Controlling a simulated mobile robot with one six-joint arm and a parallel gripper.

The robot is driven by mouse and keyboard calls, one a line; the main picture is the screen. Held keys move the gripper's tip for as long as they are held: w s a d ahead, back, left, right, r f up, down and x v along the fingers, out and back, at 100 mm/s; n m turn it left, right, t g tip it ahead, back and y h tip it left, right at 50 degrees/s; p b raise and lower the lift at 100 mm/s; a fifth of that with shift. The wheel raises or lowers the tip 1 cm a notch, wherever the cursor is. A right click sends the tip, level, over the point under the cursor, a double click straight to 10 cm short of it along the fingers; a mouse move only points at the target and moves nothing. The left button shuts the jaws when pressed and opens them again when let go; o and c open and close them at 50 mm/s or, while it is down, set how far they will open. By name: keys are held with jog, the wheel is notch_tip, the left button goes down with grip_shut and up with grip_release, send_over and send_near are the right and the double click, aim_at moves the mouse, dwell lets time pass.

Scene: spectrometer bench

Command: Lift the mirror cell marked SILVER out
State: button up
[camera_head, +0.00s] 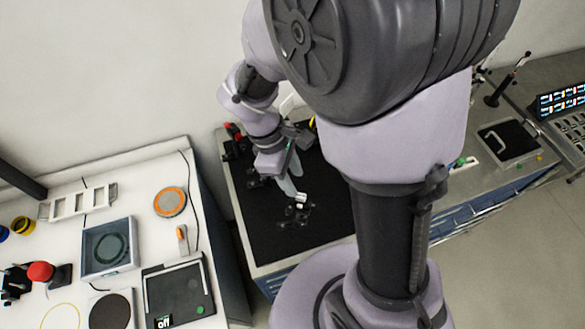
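My gripper (289,184) is small in the head view, low over the black top (262,230) of the middle bench. Its fingers are too small and too much in shadow to tell open from shut. Just beyond the fingertips lies a cluster of small dark parts (294,217) with a small white piece (300,199) by it. I cannot tell whether the gripper touches any of them. I can read no SILVER mark anywhere, so I cannot tell which thing is the mirror cell. My own arm hides the right part of this bench.
The white left bench holds a slotted white rack (77,203), an orange-rimmed disc (170,202), a grey square tray (84,262), a red button (40,272) and a dark panel reading "off" (178,291). A lit display (562,101) stands far right. The black top's front left is clear.

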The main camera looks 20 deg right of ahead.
aim_at(301, 195)
jog(key=b+x, duration=0.1)
jog(key=x, duration=0.4)
jog(key=shift+s+f, duration=0.15)
jog(key=shift+f, duration=0.65)
jog(key=shift+d, duration=0.1)
jog(key=shift+c, duration=0.7)
grip_shut()
